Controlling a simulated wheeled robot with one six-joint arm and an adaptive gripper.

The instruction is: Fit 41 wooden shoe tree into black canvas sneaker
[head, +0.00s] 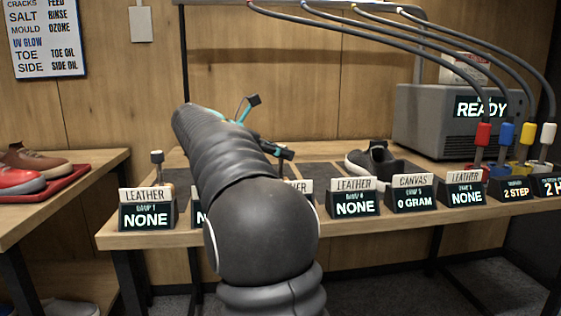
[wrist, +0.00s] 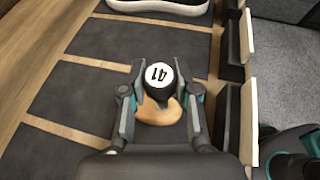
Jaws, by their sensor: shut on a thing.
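My gripper (wrist: 160,95) is shut on the wooden shoe tree (wrist: 160,112), whose black knob has a white top marked 41. The tree's pale wooden part shows below the knob between the two fingers. The black canvas sneaker (head: 378,163) with a white sole stands on the bench to the right of my gripper. Its white sole edge (wrist: 160,7) shows at the top of the wrist view, apart from the held tree.
Dark mats (wrist: 125,85) lie along the bench. Signs (head: 354,204) line its front edge. A black-topped post (head: 157,168) stands at the left. A grey machine (head: 430,125) reading READY and coloured hose ends (head: 507,140) are at the right. A red tray (head: 62,188) holds other shoes.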

